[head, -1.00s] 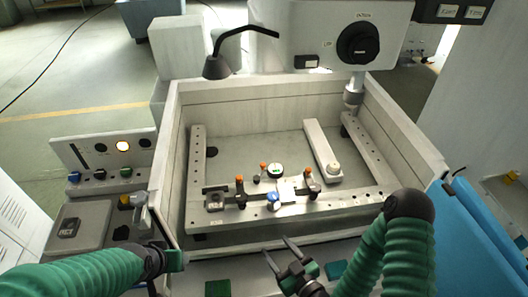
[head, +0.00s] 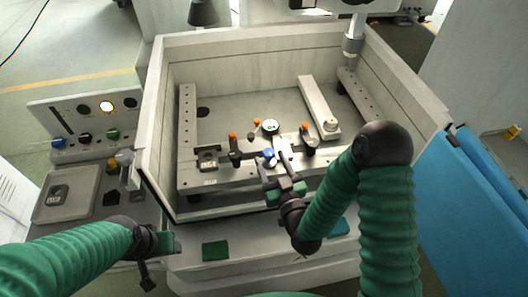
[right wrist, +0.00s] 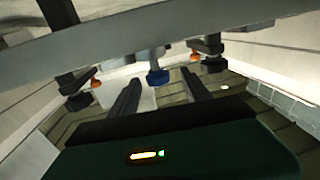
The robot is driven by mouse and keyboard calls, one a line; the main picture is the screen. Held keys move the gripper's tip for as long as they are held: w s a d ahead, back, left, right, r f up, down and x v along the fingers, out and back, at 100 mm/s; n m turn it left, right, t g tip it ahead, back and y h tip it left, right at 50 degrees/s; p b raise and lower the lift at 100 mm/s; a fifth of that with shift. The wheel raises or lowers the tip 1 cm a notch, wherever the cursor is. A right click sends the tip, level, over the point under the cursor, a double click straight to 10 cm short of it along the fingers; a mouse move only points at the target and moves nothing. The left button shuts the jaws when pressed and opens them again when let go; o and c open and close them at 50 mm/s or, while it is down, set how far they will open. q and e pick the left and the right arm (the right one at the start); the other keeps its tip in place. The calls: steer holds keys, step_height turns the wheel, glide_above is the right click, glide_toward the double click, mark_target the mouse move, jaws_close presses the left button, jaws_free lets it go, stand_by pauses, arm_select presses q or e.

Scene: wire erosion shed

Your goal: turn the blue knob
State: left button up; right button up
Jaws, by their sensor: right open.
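A small blue knob (head: 269,153) sits on the clamping fixture at the front rail of the machine tank. It also shows in the right wrist view (right wrist: 157,78), ahead of and between my two fingers. My right gripper (head: 272,168) is open and empty, with its fingertips close to the knob. Whether they touch it I cannot tell. Another blue knob (head: 58,143) is on the control panel at the left. My left gripper (head: 160,243) is at the lower left, away from both knobs. Its jaw opening is not clear.
Orange-topped clamps (head: 234,140) and a round dial gauge (head: 271,127) stand close around the fixture's knob. The tank's walls (head: 400,85) rise around the rails. A green pad (head: 216,250) lies on the front ledge. A lamp head (head: 203,12) hangs above the back wall.

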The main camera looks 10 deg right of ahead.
steer(key=w, duration=0.3)
steer(key=w+p, duration=0.1)
steer(key=w, duration=0.2)
steer(key=shift+w+a+r, duration=0.1)
steer(key=shift+w+r, duration=0.1)
steer(key=shift+w, duration=0.05)
steer(key=shift+s+a, duration=0.1)
steer(key=shift+a, duration=0.1)
steer(key=shift+c, duration=0.8)
steer(key=shift+d, duration=0.1)
jaws_close()
